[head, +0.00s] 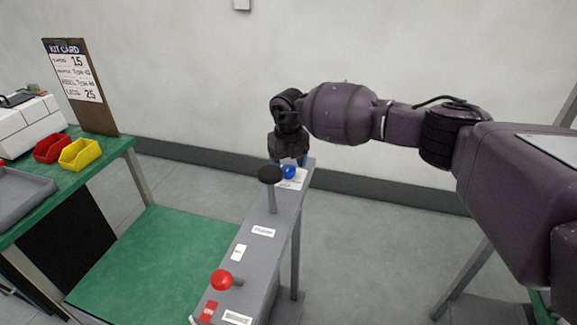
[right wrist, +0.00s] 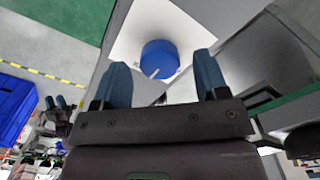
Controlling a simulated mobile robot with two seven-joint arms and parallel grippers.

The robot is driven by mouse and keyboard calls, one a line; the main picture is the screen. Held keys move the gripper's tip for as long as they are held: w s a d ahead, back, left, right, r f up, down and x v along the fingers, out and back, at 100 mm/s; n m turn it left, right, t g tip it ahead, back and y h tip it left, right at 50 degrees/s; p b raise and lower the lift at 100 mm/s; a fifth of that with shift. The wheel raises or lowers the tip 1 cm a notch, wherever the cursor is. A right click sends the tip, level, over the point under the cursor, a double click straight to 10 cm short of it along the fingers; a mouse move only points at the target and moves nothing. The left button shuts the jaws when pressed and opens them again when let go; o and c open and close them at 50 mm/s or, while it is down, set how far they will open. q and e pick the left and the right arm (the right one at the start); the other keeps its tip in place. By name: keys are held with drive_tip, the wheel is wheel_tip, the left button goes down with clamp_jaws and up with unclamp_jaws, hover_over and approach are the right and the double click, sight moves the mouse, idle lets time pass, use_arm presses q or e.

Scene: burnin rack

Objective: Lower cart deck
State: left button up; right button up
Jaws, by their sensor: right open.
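A narrow grey control panel (head: 254,262) stands in the middle of the head view. On its far end is a blue knob (head: 289,172) on a white plate. A black-topped lever (head: 270,175) stands just nearer, and a red ball lever (head: 222,280) is at the near end. My right gripper (head: 289,160) is open and points down at the blue knob. In the right wrist view the blue knob (right wrist: 159,59) shows between the spread fingertips; contact cannot be told. A low green deck (head: 150,255) lies left of the panel. What looks like my left gripper (right wrist: 57,103) shows small in the right wrist view.
A green bench (head: 75,180) at left holds a red bin (head: 52,148), a yellow bin (head: 80,154), a grey tray (head: 22,200) and a kit card clipboard (head: 82,85). A wall runs behind the panel.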

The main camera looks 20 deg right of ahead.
sight(289, 168)
wheel_tip(289, 168, up, 10)
idle(0.4)
drive_tip(key=shift+f, duration=0.2)
